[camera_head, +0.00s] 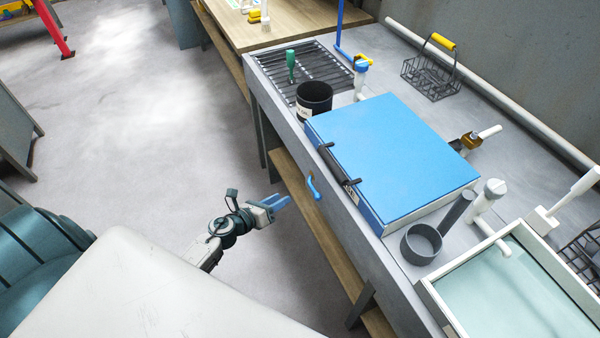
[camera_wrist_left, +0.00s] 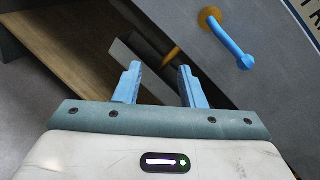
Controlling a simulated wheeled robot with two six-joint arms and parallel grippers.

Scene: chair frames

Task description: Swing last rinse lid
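A flat blue lid (camera_head: 392,155) lies closed over a basin on the grey counter. A dark bar handle (camera_head: 338,166) runs along its left edge. My left gripper (camera_head: 279,204) is open and empty, in front of the counter and to the lower left of the lid, apart from it. In the left wrist view its two blue fingers (camera_wrist_left: 161,82) stand spread with nothing between them. A blue lever on an orange mount sits on the counter's front face (camera_head: 314,188); it also shows in the left wrist view (camera_wrist_left: 232,42). My right gripper is not in view.
A black pot (camera_head: 314,100) stands behind the lid beside a drain grate (camera_head: 300,62). A grey cup with a handle (camera_head: 421,244) and an open basin of pale water (camera_head: 515,290) lie nearer. A wire basket (camera_head: 431,75) stands at the back. Floor left of the counter is clear.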

